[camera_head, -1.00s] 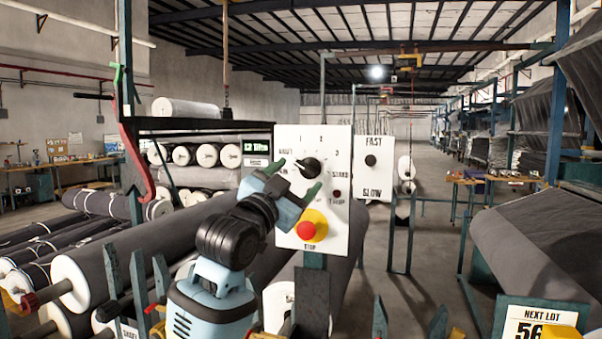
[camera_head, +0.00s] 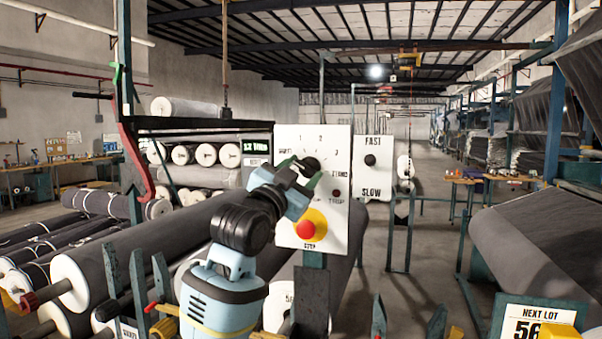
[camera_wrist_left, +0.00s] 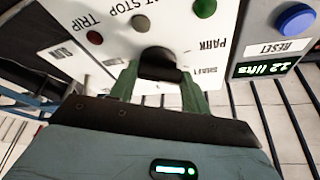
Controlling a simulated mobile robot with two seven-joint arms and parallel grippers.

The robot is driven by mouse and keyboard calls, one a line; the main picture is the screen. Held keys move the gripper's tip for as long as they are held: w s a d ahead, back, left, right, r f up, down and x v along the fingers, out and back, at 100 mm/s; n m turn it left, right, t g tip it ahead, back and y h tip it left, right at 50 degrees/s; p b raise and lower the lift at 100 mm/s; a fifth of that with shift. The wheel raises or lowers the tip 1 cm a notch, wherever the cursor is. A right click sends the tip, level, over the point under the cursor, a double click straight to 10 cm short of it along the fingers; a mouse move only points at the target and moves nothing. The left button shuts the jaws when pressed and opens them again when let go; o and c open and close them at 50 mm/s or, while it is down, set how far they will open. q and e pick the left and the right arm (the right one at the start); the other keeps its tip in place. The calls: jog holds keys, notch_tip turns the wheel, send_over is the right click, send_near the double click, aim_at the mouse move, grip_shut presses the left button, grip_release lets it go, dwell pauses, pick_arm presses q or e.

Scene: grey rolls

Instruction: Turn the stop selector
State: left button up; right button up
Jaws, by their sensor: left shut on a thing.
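The stop selector is a black knob (camera_head: 312,164) on a white control panel (camera_head: 286,137), with 1, 2, 3 and word labels around it. My left gripper (camera_head: 301,171) is at the knob, its green fingers on either side and shut on it. In the left wrist view the black knob (camera_wrist_left: 160,66) sits between the two fingers (camera_wrist_left: 158,90), with the panel upside down. The gripper hides part of the knob and the lower left labels, so I cannot tell where its pointer stands. My right gripper is not in view.
A red stop button (camera_head: 306,229) on a yellow plate is just below the gripper. A FAST/SLOW panel (camera_head: 374,188) stands to the right. A green-lit counter (camera_wrist_left: 263,69) and blue reset button (camera_wrist_left: 295,18) are beside the panel. Grey rolls (camera_head: 130,250) fill the left.

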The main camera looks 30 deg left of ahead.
pick_arm(q)
jog(key=shift+n, duration=0.3)
jog(key=n+y, duration=0.1)
jog(key=n, duration=0.2)
jog(key=n+y, duration=0.2)
jog(key=shift+d+f+n, duration=0.2)
jog(key=shift+n, duration=0.2)
jog(key=shift+n+y, duration=1.4)
jog(key=shift+n, duration=1)
jog(key=shift+o, duration=0.2)
jog(key=shift+n, duration=0.4)
jog(key=shift+c, duration=0.2)
jog(key=o, duration=1)
jog(key=v, duration=0.7)
jog(key=shift+s+d, duration=0.2)
jog(key=shift+s, duration=0.15)
